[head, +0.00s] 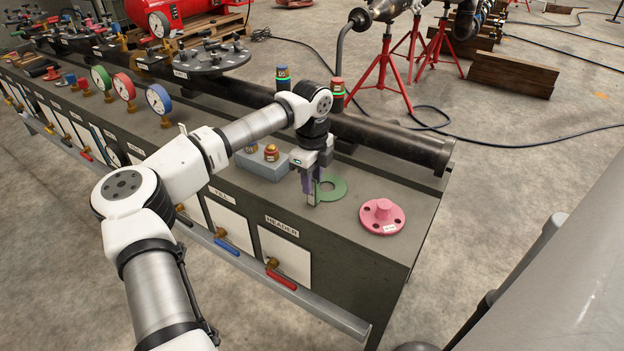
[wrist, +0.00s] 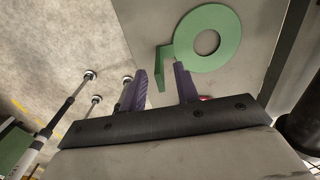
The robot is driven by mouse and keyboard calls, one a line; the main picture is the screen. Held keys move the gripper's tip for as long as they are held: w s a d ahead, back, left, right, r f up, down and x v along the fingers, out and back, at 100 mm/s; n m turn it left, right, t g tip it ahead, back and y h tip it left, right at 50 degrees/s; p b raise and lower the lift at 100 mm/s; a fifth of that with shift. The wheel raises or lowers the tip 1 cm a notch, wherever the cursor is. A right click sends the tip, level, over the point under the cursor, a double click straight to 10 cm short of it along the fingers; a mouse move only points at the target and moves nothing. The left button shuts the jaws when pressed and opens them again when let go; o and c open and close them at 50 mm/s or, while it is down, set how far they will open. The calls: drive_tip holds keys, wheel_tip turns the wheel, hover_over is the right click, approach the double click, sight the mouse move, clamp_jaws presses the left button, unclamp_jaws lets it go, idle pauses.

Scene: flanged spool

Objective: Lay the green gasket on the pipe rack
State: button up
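The green gasket (head: 335,190) is a flat ring on the grey bench top, with a narrow tab standing up at its left. It also shows in the wrist view (wrist: 234,40). My gripper (head: 311,196) is low over the bench at the tab side of the ring. In the wrist view my gripper (wrist: 160,78) has its two purple fingers apart. The green tab (wrist: 164,68) shows in the gap between them, and I see space on both sides of it. A long dark pipe (head: 400,143) lies along the back of the bench; I cannot tell which part is the pipe rack.
A pink flange (head: 382,216) sits right of the gasket. Two dark cylinders with coloured bands (head: 337,90) stand behind. Gauges (head: 159,100) line the bench further left.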

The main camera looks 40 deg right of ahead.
wheel_tip(320, 180, up, 14)
drive_tip(key=shift+f+b, duration=0.25)
drive_tip(key=shift+b, duration=0.05)
idle(0.3)
